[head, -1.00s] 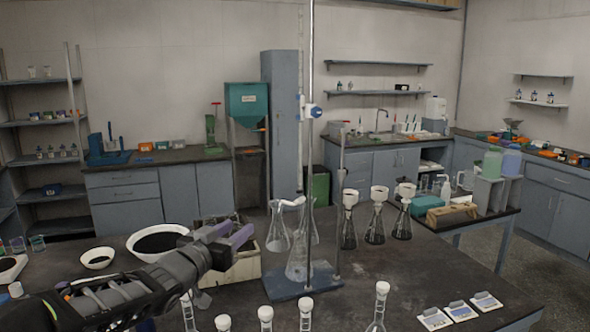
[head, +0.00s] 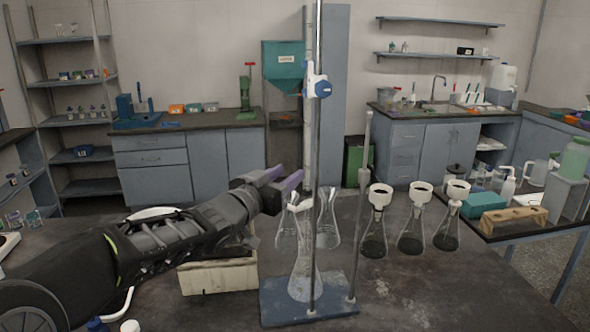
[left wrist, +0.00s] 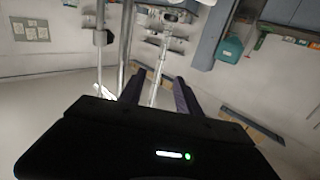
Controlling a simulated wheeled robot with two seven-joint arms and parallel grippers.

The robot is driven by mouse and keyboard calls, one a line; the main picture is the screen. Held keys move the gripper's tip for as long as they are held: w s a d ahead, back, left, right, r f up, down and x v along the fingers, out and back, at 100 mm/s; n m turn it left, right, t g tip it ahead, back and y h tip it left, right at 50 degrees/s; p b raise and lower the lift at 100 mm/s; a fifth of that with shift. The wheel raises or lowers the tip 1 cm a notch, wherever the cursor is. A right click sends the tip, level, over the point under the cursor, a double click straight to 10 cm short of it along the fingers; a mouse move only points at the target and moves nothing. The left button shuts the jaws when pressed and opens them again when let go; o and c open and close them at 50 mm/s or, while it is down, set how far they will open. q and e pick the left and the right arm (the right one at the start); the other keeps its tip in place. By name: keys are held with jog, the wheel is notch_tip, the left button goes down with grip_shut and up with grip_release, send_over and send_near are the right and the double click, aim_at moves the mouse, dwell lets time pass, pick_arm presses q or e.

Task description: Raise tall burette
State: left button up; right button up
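The tall burette (head: 308,140) is a pale upright glass tube beside a metal rod (head: 319,215). A clamp with a blue knob (head: 319,88) holds it. The stand has a blue-grey base (head: 285,303), with a conical flask (head: 304,278) under the burette. My left gripper (head: 297,180) is at the lower part of the burette, with its purple fingers pointing right toward it. In the left wrist view its fingers (left wrist: 159,92) are apart, and a glass tube (left wrist: 157,75) shows between them; contact cannot be told. My right gripper is out of view.
A shorter post (head: 364,190) rises from the base's right side. Several flasks with filter funnels (head: 411,230) stand to the right, and a pale box (head: 215,275) is under my left arm. The bench's front right is clear.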

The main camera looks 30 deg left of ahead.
aim_at(306, 160)
pick_arm(q)
jog(key=w, duration=0.6)
jog(key=w+p, duration=0.1)
jog(key=w, duration=0.1)
jog(key=shift+w+d, duration=0.3)
jog(key=shift+w, duration=0.1)
dwell(0.4)
grip_shut()
jog(key=shift+r, duration=0.15)
dwell(0.5)
